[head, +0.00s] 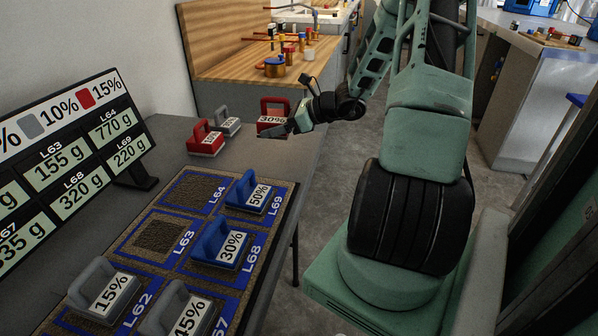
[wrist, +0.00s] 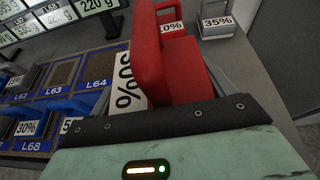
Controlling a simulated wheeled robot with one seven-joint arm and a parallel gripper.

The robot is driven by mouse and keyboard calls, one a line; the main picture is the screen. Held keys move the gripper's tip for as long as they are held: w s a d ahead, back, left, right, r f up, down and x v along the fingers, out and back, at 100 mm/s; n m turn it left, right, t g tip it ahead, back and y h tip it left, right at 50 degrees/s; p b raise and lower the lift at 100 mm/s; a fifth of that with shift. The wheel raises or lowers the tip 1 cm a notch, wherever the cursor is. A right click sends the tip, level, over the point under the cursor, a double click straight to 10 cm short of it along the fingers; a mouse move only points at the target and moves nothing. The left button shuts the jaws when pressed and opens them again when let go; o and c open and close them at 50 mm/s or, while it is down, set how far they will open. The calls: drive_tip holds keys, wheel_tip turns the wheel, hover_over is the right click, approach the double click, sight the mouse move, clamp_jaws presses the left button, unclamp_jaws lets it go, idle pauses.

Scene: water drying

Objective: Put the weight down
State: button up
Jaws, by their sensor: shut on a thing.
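A red weight (head: 271,122) labelled 30% is held at my gripper (head: 291,127), near the far right part of the grey table (head: 255,158). In the wrist view the red weight (wrist: 160,60) fills the middle, tight against the dark finger edge, with its white label turned sideways. My gripper is shut on it; the fingertips are partly hidden. I cannot tell whether its base touches the table. A red weight (head: 205,141) labelled 10% and a grey weight (head: 229,125) labelled 35% stand to its left on the table.
A mat with blue-framed textured squares holds a blue 50% weight (head: 253,192), a blue 30% weight (head: 222,243) and grey weights in front. Squares L64 (head: 192,190) and L63 (head: 160,236) are empty. A display board (head: 65,165) stands at left.

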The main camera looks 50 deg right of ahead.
drive_tip(key=shift+s+d+f+m+h, duration=0.25)
drive_tip(key=shift+s+d+m+h, duration=0.05)
drive_tip(key=shift+s+d, duration=0.45)
drive_tip(key=b, duration=0.1)
hover_over(286, 161)
wheel_tip(286, 161, down, 5)
drive_tip(key=shift+f, duration=0.15)
drive_tip(key=shift+w+f, duration=0.1)
drive_tip(key=shift+f, duration=1.95)
drive_tip(key=shift+f+b, duration=0.1)
drive_tip(key=shift+b, duration=0.2)
drive_tip(key=o, duration=1.9)
drive_tip(key=shift+f, duration=0.1)
